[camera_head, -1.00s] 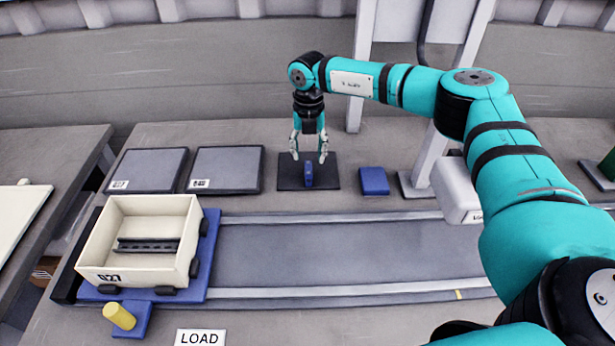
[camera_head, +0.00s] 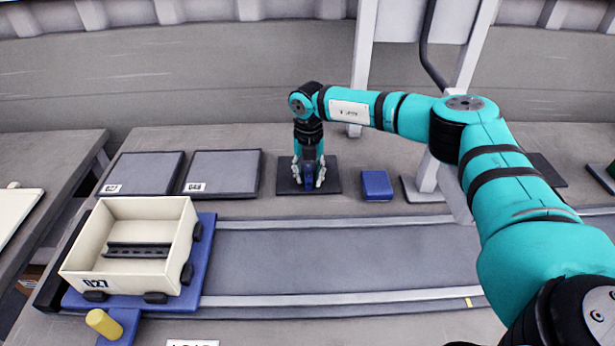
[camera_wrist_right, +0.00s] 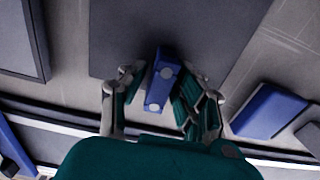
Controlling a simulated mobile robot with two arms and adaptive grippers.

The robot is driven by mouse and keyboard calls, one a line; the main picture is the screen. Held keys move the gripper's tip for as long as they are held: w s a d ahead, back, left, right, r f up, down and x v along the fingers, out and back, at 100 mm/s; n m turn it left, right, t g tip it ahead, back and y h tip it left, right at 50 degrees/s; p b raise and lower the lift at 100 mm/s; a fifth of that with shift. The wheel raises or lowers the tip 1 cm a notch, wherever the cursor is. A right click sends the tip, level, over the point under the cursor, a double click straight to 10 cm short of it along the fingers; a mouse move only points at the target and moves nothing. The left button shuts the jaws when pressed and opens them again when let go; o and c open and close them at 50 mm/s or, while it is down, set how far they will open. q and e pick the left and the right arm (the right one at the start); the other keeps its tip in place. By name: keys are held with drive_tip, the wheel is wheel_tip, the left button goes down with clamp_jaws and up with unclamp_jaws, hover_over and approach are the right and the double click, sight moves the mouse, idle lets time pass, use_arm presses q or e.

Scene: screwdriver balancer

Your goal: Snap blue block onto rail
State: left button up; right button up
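A small upright blue block (camera_head: 309,182) stands on a dark square pad (camera_head: 283,186) at the back middle of the table. My right gripper (camera_head: 309,178) is down over it, pointing straight down, with one finger on each side. In the right wrist view the blue block (camera_wrist_right: 160,84) shows pale round studs and sits between the fingers (camera_wrist_right: 160,97). A gap shows on its left side; on the right the finger is close, and contact cannot be told. A dark slotted rail (camera_head: 138,250) lies inside the cream cart (camera_head: 180,235). My left gripper is not in view.
A larger blue block (camera_head: 376,184) lies right of the pad. Two grey plates (camera_head: 143,172) (camera_head: 224,172) lie to the left. The cart stands on a blue base (camera_head: 205,245) beside a yellow knob (camera_head: 103,323). A grey track (camera_head: 330,258) runs clear to the right.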

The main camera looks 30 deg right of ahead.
clamp_jaws()
drive_tip(key=shift+r+p, duration=2.55)
drive_tip(key=shift+r, duration=0.45)
drive_tip(key=shift+s+a+r+p, duration=0.1)
drive_tip(key=shift+s+r+p, duration=0.1)
drive_tip(key=shift+p, duration=0.15)
drive_tip(key=s+a+r+p, duration=0.2)
drive_tip(key=s+a+p, duration=0.2)
drive_tip(key=s, duration=0.6)
drive_tip(key=s+a+r+p, duration=0.3)
drive_tip(key=s+a+p, duration=0.2)
drive_tip(key=s, duration=0.6)
drive_tip(key=s+a+r+p, duration=0.2)
drive_tip(key=s+a+p, duration=0.2)
drive_tip(key=s, duration=0.7)
drive_tip(key=shift+a+r, duration=0.3)
drive_tip(key=shift+a, duration=0.95)
